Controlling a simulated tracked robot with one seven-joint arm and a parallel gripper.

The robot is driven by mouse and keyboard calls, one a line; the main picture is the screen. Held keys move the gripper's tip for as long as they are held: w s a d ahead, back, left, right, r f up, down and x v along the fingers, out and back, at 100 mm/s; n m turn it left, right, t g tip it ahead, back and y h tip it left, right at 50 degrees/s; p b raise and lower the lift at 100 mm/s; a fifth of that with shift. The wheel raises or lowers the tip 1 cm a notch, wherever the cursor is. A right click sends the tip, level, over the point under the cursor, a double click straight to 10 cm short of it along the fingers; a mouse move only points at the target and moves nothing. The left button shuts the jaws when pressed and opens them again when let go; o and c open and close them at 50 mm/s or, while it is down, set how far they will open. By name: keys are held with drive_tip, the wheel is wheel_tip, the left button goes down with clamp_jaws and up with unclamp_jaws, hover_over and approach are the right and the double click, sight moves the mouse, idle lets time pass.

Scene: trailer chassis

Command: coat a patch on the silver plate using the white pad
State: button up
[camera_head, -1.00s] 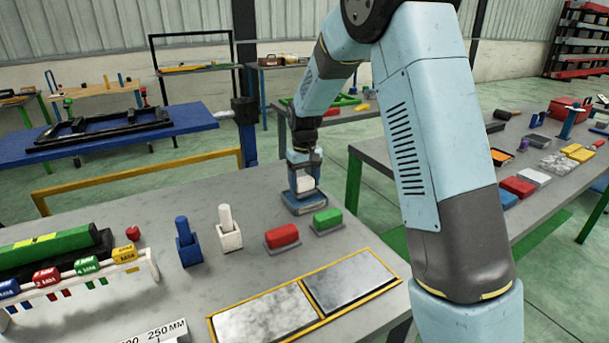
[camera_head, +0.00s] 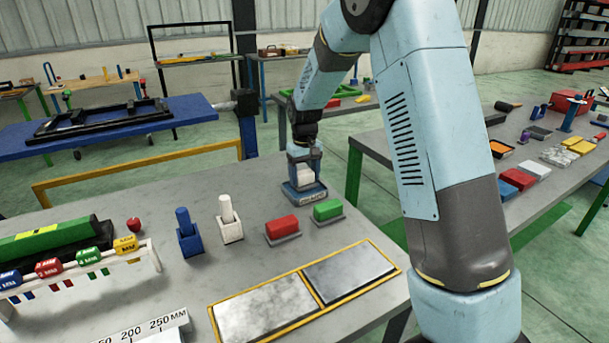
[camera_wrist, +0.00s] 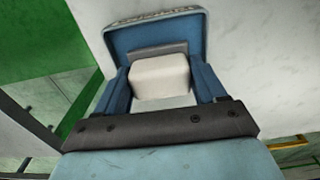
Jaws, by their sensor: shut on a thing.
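The white pad (camera_head: 306,175) is between the fingers of my gripper (camera_head: 304,173), at the far edge of the grey table. My gripper is shut on it. The wrist view shows the white pad (camera_wrist: 160,78) between the two blue fingers. A blue tray with a label (camera_head: 304,195) is directly below the pad; I cannot tell whether they touch. Two metal plates lie side by side in a yellow frame nearer the front: a paler, mottled left plate (camera_head: 266,309) and a smoother, greyer right plate (camera_head: 348,272). My gripper is well behind both. Which is the silver plate is unclear.
A red block (camera_head: 282,226) and a green block (camera_head: 327,209) stand between the tray and the plates. White (camera_head: 229,224) and blue (camera_head: 187,236) handled holders stand left of them. A rack of coloured tags (camera_head: 90,260) is farther left. The tabletop behind the holders is clear.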

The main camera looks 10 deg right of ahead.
sight(304, 172)
drive_tip(key=shift+f, duration=0.5)
idle(1.3)
drive_tip(key=shift+r, duration=0.15)
drive_tip(key=shift+r, duration=3.4)
